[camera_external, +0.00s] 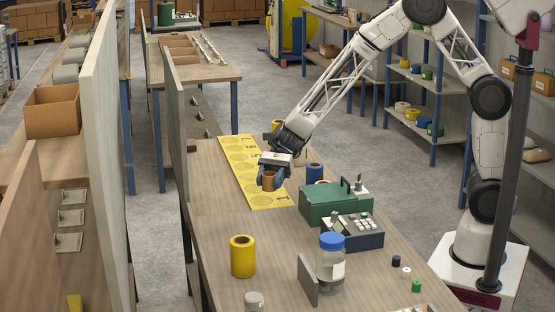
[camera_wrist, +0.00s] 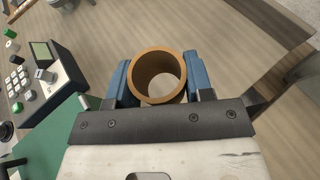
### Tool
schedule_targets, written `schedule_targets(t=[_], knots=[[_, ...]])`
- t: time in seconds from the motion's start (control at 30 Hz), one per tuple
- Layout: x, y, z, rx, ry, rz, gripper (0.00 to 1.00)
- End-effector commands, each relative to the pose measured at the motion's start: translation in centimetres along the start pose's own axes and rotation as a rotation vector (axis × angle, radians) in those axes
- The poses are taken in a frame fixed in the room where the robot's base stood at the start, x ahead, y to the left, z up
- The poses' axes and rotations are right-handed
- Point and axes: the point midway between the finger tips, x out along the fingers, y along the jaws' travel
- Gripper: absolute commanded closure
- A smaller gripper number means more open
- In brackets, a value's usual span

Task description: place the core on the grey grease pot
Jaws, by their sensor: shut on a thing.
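My gripper (camera_external: 272,176) is shut on the core (camera_external: 268,182), a short brown cardboard tube. The gripper holds it above the table, near the right edge of the yellow numbered mat. In the wrist view the core (camera_wrist: 135,79) sits between the two blue fingers, and I look down through its open bore. A small grey pot (camera_external: 254,301), which looks like the grease pot, stands at the bottom edge of the external view, partly cut off. It is well apart from my gripper, towards the camera.
A green box (camera_external: 325,204), a keypad device (camera_external: 357,232), a blue-lidded jar (camera_external: 331,262) and an upright grey plate (camera_external: 308,281) stand to the right. A yellow roll (camera_external: 243,257) stands nearer the camera. Bare table lies between mat and roll.

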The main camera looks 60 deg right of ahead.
Motion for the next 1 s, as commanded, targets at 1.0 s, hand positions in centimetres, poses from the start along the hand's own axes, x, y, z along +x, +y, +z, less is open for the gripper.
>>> schedule_targets(t=[1.0], knots=[[11.9,-0.1,7.1,-0.058,0.005,0.134,0.75]])
